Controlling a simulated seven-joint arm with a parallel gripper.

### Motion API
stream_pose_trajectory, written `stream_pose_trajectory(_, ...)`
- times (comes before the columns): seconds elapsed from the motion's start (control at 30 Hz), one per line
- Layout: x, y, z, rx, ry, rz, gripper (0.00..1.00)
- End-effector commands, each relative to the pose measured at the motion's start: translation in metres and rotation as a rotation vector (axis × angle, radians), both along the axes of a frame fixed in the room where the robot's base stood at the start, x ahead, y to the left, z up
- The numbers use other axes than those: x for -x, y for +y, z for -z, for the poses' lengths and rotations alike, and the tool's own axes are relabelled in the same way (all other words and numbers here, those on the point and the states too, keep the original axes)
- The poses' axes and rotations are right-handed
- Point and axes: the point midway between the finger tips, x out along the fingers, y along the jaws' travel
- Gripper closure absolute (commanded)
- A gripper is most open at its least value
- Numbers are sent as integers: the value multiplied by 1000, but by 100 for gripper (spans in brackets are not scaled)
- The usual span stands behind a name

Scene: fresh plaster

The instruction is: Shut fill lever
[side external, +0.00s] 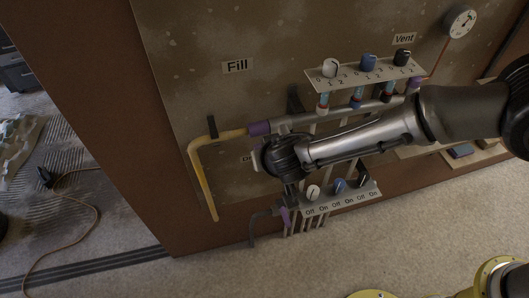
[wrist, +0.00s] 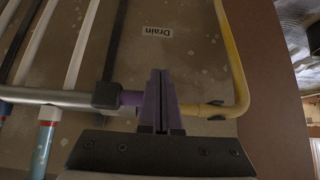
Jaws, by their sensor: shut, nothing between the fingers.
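The fill lever (side external: 212,126) is a short black handle on the yellow pipe (side external: 203,175), left of the purple connector (side external: 259,129) and below the "Fill" label (side external: 237,66). In the side external view it stands roughly upright, across the level part of the pipe. In the wrist view, which is upside down, the lever (wrist: 214,103) shows small and dark on the yellow pipe. My gripper (wrist: 158,74) is shut and empty, its purple fingers in front of the purple connector and left of the lever, apart from it. In the side external view my wrist hides the fingers.
A knob panel (side external: 350,74) and a lower switch panel (side external: 340,199) stick out from the wall right of the lever. The grey pipe (side external: 330,117) runs behind my arm. The drain pipe (side external: 252,228) hangs below. The wall around the lever is clear.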

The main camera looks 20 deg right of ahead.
Motion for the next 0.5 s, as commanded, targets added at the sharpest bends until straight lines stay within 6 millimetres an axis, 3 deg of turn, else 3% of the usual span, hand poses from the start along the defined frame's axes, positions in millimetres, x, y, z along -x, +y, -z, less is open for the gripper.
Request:
stream_pose_trajectory(0.03,-7,0,-7,-6,-14,4,100)
stream_pose_trajectory(0.3,-11,6,-24,-9,-18,4,100)
stream_pose_trajectory(0.5,-11,7,-28,-9,-18,1,100)
